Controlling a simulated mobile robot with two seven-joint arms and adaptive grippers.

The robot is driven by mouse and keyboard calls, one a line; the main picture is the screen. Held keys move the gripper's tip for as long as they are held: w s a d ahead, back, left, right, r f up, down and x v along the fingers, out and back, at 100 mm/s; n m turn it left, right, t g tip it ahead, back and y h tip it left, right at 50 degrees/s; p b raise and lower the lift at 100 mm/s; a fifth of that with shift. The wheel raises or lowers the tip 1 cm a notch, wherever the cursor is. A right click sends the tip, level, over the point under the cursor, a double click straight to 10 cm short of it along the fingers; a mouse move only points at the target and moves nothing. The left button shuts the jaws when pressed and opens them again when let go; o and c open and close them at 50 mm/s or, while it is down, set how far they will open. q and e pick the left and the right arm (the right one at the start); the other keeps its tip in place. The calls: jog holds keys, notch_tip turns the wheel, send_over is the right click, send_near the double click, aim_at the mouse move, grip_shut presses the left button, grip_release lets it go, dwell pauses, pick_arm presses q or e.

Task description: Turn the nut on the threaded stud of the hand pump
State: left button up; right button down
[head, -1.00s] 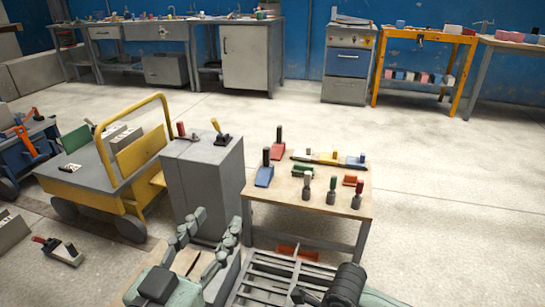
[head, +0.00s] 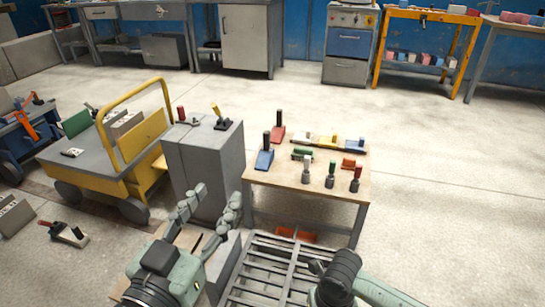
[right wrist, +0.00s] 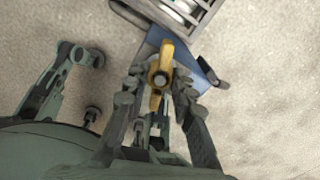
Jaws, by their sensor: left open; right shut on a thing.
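In the right wrist view a yellow two-winged nut (right wrist: 155,98) sits in the middle, with the round grey end of the threaded stud (right wrist: 160,79) showing at its centre. My right gripper (right wrist: 158,84) is shut on the nut, its dark fingers on both sides. Beneath and behind it is a blue body with a dark handle, apparently the hand pump (right wrist: 151,45); the fingers hide much of it. In the head view the right gripper, nut and pump do not show clearly. My left gripper (head: 212,212) is open and empty, fingers raised beside the grey cabinet.
A slatted grey rack (head: 268,262) lies in front of me. A wooden-topped table (head: 270,190) holds several coloured clamps and tools. A grey cabinet (head: 200,155) and a yellow cart (head: 120,160) stand to the left. The floor at right is clear.

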jog(key=c, duration=1.2)
grip_release()
jog(key=shift+r, duration=0.1)
notch_tip(320, 180, up, 12)
jog(key=shift+f, duration=0.1)
